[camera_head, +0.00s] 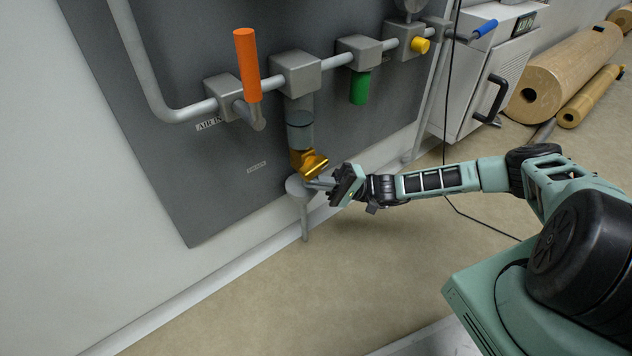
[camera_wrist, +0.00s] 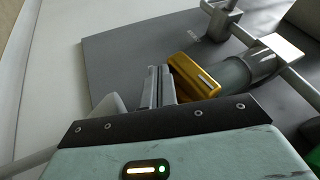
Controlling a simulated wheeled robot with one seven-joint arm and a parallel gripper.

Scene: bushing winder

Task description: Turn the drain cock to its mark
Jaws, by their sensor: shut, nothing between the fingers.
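The gold-yellow drain cock (camera_head: 309,162) sits at the bottom of a grey filter bowl (camera_head: 300,128) on the wall panel. My gripper (camera_head: 312,183) is just below and to the right of the cock in the head view, with its fingers pointing at the panel. In the wrist view the fingers (camera_wrist: 158,74) are together and empty. The drain cock (camera_wrist: 193,76) lies right beside them there, on their right; whether they touch it is unclear. A pale line shows on the cock's face. I cannot tell which mark it belongs to.
A grey drain cup on a pipe (camera_head: 304,211) stands right under the cock, close to my fingers. Along the pipe above are an orange lever (camera_head: 247,65), a green handle (camera_head: 360,87) and a yellow knob (camera_head: 420,45). The floor in front is mostly clear.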

